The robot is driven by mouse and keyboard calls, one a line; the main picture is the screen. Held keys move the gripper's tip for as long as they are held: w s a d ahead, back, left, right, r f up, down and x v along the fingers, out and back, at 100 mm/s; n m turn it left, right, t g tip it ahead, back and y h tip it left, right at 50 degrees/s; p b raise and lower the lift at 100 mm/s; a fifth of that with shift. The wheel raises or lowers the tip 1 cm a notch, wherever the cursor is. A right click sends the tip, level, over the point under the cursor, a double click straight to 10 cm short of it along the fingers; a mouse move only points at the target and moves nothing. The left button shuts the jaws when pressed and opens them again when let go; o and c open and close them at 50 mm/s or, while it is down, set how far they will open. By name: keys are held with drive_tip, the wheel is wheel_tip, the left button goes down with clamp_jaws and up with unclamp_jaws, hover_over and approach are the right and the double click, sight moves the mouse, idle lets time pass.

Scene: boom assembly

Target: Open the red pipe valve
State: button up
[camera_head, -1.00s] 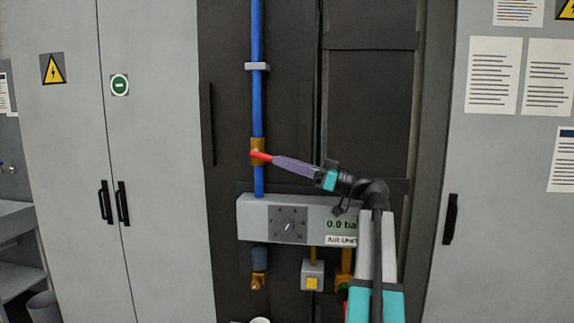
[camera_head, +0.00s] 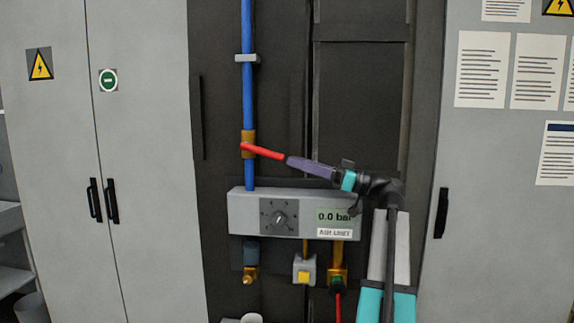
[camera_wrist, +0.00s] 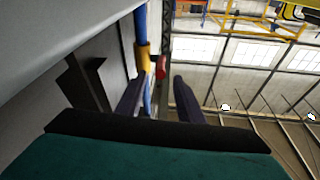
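The red valve handle (camera_head: 264,152) sits on a brass valve body (camera_head: 248,138) on the vertical blue pipe (camera_head: 247,90). It points right and slightly down, across the pipe. Nothing is held.
A grey air unit box (camera_head: 298,214) with a dial and a "0.0 bar" display is below the valve. Smaller fittings, including a yellow button (camera_head: 303,277), hang under it. Grey cabinets (camera_head: 145,190) stand at the left, and a grey panel with papers (camera_head: 500,220) at the right.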

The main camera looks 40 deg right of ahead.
drive_tip(key=b+v, duration=0.1)
drive_tip(key=v, duration=0.6)
drive_tip(key=shift+b, duration=0.3)
drive_tip(key=shift+w+f, duration=0.1)
clamp_jaws()
wheel_tip(320, 180, up, 10)
drive_tip(key=s+n+g+h+b, duration=0.1)
drive_tip(key=s+n+g+b, duration=0.1)
drive_tip(key=n+b, duration=0.3)
drive_tip(key=shift+s+f+g+b, duration=0.2)
drive_tip(key=shift+g+b, duration=0.2)
drive_tip(key=shift+b, duration=0.35)
drive_tip(key=shift+a, duration=0.1)
